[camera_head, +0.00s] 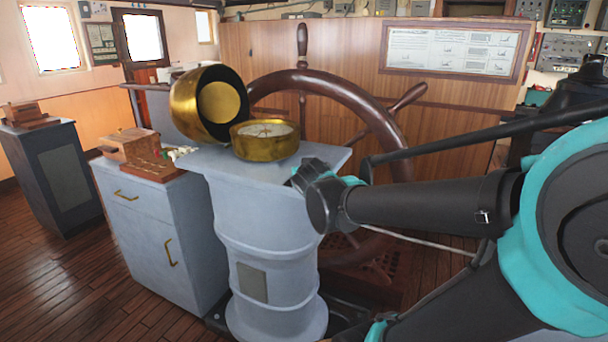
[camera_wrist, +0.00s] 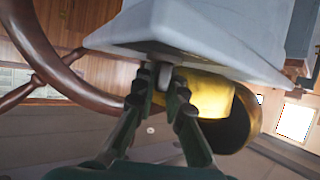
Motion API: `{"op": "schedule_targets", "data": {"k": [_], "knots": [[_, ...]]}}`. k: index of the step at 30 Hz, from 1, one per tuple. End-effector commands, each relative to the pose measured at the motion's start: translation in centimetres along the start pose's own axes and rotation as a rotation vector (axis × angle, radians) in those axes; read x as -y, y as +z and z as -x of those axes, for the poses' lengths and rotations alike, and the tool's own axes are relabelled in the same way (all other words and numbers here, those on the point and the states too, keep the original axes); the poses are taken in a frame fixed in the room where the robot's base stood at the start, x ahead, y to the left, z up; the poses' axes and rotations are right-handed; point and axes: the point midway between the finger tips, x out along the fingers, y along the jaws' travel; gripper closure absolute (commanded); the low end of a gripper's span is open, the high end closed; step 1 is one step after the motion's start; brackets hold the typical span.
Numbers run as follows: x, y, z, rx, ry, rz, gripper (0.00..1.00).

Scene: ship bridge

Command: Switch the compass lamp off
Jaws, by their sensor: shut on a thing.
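The brass compass (camera_head: 264,140) sits on top of the grey-blue pedestal (camera_head: 265,215). Its brass hood (camera_head: 195,103) is tipped open to the left. My gripper (camera_head: 297,179) is at the right edge of the pedestal top, its fingertips small and partly hidden by the wrist. In the wrist view my gripper (camera_wrist: 157,88) is shut on a small grey knob (camera_wrist: 165,72) at the edge of the pedestal top. The knob's full shape and setting are hidden by the fingers. The compass body (camera_wrist: 205,95) shows beyond the fingers. No lamp glow can be made out.
A wooden ship's wheel (camera_head: 370,110) stands close behind the pedestal and my gripper. A grey cabinet (camera_head: 150,225) with a wooden box (camera_head: 130,142) adjoins on the left. Another cabinet (camera_head: 52,180) stands farther left. The wooden floor at lower left is clear.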

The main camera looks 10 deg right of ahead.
Motion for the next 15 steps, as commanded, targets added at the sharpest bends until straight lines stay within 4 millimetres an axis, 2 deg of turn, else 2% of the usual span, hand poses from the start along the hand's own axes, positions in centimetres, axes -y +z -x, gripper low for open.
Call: {"op": "schedule_targets", "data": {"k": [4, 5, 10, 15], "knots": [[0.07, -0.01, 0.0, 0.0, -0.001, 0.0, 1.0], [0.07, 0.0, 0.0, 0.0, -0.001, 0.0, 0.88], [0.06, 0.0, 0.0, 0.0, -0.001, 0.0, 0.68], [0.04, 0.0, 0.0, 0.0, 0.0, 0.0, 0.68]]}}
